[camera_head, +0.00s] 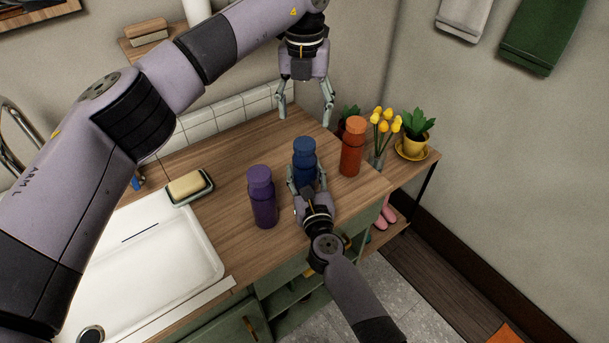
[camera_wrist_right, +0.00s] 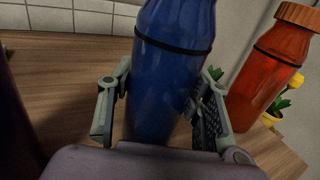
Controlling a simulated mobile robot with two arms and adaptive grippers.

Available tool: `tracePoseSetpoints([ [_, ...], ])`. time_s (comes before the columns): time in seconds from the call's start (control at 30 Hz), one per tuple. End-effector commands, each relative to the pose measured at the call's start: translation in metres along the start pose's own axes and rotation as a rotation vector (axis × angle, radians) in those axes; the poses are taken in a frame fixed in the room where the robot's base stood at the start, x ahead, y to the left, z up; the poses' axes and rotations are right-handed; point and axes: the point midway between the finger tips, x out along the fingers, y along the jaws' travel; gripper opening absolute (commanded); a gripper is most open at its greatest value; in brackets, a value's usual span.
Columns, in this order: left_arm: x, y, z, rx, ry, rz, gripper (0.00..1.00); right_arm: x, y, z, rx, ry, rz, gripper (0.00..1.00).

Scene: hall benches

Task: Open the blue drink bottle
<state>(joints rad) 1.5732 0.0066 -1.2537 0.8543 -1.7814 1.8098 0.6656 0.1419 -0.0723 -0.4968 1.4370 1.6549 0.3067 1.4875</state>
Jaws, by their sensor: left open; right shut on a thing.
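The blue bottle (camera_head: 304,158) stands upright on the wooden counter, between a purple bottle and an orange bottle. Its cap (camera_head: 304,146) is on top in the head view. My right gripper (camera_head: 307,189) is shut on the bottle's body from the front. In the right wrist view the blue bottle (camera_wrist_right: 165,85) fills the space between the two fingers, and its top is cut off by the frame. My left gripper (camera_head: 306,103) is open and empty, pointing down, above and behind the blue bottle.
The purple bottle (camera_head: 262,198) stands to the left and the orange bottle (camera_head: 352,147) close to the right. A soap dish with soap (camera_head: 187,185) and a white sink (camera_head: 150,255) are at left. Potted plants (camera_head: 415,135) and yellow flowers (camera_head: 384,122) stand at the right. The counter behind is clear.

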Motion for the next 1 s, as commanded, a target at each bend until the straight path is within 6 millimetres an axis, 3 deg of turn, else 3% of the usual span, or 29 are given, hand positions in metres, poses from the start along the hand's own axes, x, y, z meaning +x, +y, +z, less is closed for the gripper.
tracePoseSetpoints([
  [0.33,0.0,0.0,0.0,0.0,0.0,0.0,0.62,-0.0001,-0.0001,-0.0002,0.0,0.0,0.0,0.0],
  [0.57,0.0,0.0,0.0,0.034,0.0,0.0,0.62,-0.0001,-0.0001,-0.0003,0.0,0.0,0.0,0.0],
  [0.77,-0.0002,0.0,0.0,0.289,0.0,0.0,0.62,-0.0001,-0.0001,-0.0003,0.0,0.0,0.0,0.0],
  [1.0,-0.0001,0.0001,0.0001,0.784,0.0,0.001,0.62,-0.0001,0.0,-0.0003,0.0,0.001,0.0,0.0],
])
